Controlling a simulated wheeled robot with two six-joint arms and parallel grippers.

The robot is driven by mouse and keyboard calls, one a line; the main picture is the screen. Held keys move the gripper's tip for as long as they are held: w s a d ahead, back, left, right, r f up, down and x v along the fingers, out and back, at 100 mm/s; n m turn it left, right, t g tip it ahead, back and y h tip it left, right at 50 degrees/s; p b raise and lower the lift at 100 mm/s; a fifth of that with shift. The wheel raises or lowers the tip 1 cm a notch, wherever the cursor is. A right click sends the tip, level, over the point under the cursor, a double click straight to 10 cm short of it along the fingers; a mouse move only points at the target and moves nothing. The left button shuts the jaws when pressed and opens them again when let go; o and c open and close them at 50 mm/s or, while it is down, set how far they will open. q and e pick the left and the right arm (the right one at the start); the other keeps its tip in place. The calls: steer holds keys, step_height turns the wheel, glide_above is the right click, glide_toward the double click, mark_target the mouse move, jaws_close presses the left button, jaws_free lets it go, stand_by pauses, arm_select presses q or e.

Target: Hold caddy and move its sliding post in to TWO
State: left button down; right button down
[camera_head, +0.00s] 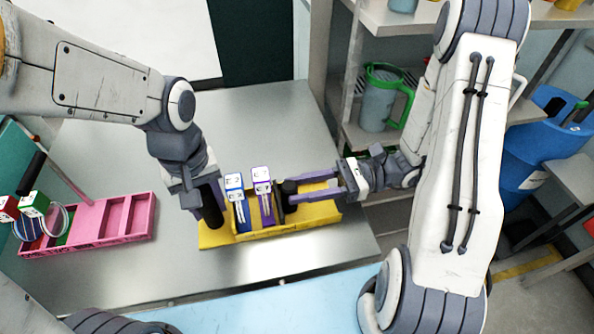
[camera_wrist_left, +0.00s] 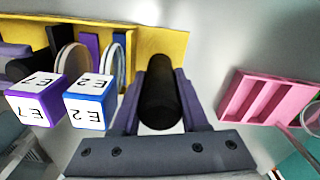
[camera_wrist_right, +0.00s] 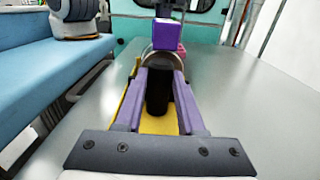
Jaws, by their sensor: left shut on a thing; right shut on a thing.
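The yellow caddy (camera_head: 318,217) lies on the grey metal table and also shows in the left wrist view (camera_wrist_left: 170,42). My left gripper (camera_head: 209,206) is shut on a black upright handle (camera_wrist_left: 160,98) at the caddy's left end. My right gripper (camera_head: 293,188) is shut on a black post (camera_wrist_right: 157,97) towards the caddy's right end. Between them stand a blue-and-white cube module (camera_head: 234,183) and a purple-and-white cube module (camera_head: 261,175). In the left wrist view their cubes read E 2 (camera_wrist_left: 88,102) and E 7 (camera_wrist_left: 36,100). The post's foot is hidden.
A pink compartment tray (camera_head: 128,217) is on the table's left, with a green cube module (camera_head: 34,204) and a red cube module (camera_head: 8,208) at its left end. A green-handled jug (camera_head: 380,100) stands on the shelf behind. The table behind the caddy is clear.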

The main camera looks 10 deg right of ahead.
stand_by(0.4)
steer(key=shift+a, duration=1.35)
steer(key=c, duration=0.5)
jaws_free()
steer(key=shift+d, duration=0.1)
steer(key=d, duration=1.2)
